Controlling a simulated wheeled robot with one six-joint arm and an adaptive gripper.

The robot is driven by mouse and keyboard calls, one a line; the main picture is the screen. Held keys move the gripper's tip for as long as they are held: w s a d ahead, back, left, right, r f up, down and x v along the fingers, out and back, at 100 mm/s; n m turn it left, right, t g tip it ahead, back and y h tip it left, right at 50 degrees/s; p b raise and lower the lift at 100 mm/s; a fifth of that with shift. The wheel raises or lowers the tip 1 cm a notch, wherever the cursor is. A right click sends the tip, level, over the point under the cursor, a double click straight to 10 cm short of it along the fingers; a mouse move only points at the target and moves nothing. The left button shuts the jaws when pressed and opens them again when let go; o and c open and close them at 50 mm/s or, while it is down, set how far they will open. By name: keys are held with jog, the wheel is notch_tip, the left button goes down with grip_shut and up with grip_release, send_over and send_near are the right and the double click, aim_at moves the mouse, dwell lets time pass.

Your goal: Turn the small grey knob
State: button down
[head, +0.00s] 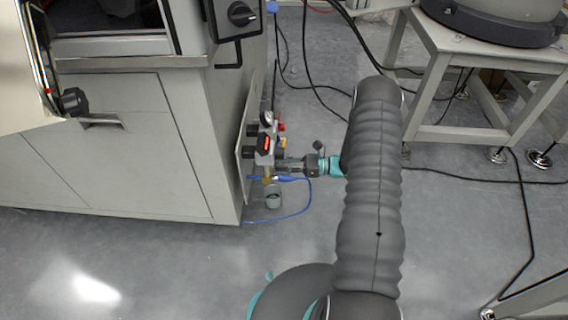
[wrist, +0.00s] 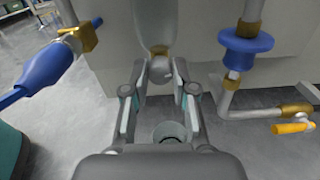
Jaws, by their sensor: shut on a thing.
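The small grey knob (wrist: 160,68) shows in the wrist view, below a brass fitting (wrist: 158,50) on a rounded grey body. My gripper (wrist: 159,73) has one finger on each side of the knob and is shut on it. In the head view my gripper (head: 281,165) reaches left to the pneumatic unit on the side of the cabinet. The knob cannot be made out there, at the gripper's tips.
A grey cup (head: 273,198) is below the gripper. A blue hose (head: 305,200) loops beside it. In the wrist view a blue fitting (wrist: 57,65) is at left, a blue disc-shaped part (wrist: 246,45) and a yellow-handled valve (wrist: 292,128) at right. The cabinet (head: 130,150) stands left.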

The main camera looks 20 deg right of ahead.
jog(key=shift+m, duration=0.9)
jog(key=c, duration=0.9)
grip_release()
jog(key=shift+a, duration=0.1)
jog(key=shift+c, duration=0.2)
jog(key=v, duration=1.2)
